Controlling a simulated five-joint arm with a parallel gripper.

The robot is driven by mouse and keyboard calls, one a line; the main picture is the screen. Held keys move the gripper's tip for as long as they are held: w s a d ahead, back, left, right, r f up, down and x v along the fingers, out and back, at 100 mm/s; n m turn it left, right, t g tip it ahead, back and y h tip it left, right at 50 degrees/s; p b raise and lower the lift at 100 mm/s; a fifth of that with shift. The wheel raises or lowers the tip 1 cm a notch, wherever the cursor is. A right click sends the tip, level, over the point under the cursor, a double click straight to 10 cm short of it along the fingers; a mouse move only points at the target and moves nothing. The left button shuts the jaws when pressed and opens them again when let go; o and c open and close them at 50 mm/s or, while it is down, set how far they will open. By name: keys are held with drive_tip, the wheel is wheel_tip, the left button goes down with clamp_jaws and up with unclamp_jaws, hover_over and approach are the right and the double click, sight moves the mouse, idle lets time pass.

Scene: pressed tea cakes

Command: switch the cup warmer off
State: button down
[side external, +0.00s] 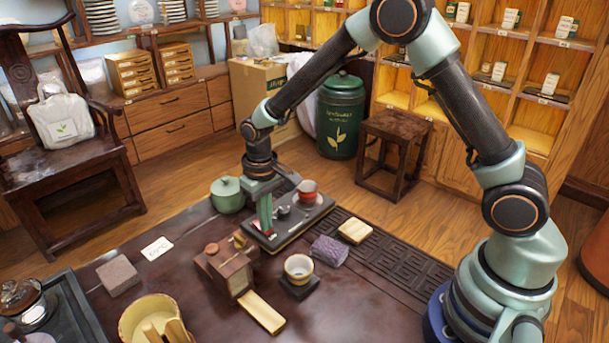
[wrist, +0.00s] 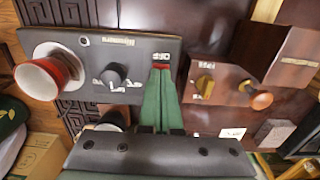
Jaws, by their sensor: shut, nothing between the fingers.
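The cup warmer (side external: 300,226) is a flat black unit on the dark table, and its panel (wrist: 140,35) fills the upper left of the wrist view. A red and white cup (side external: 307,190) stands on its far end, and the cup (wrist: 55,72) also shows in the wrist view. A round black knob (wrist: 115,75) sits mid-panel. A small red switch (wrist: 161,67) with a white label is at the other end. My gripper (side external: 265,228) points down there with its green fingers together and empty. In the wrist view its tips (wrist: 161,76) partly cover the switch; contact is unclear.
A brown wooden box (side external: 224,272) with a brass knob (wrist: 205,85) and a wooden knob stands close beside the warmer. A green lidded pot (side external: 228,194) is behind my gripper. A small cup (side external: 299,267), a purple cloth-like bundle (side external: 329,251) and a wooden block (side external: 355,231) lie nearby.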

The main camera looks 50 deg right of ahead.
wheel_tip(320, 180, up, 7)
idle(0.8)
drive_tip(key=shift+r, duration=0.15)
drive_tip(key=s+d+r+t, duration=0.2)
drive_tip(key=s+d+r, duration=0.2)
drive_tip(key=s+r, duration=0.2)
drive_tip(key=s+d+r+t, duration=0.3)
drive_tip(key=s+d+r, duration=0.1)
drive_tip(key=s+r, duration=0.3)
drive_tip(key=shift+s+d+r+t, duration=0.25)
drive_tip(key=shift+s+r+t, duration=0.05)
drive_tip(key=shift+s, duration=0.7)
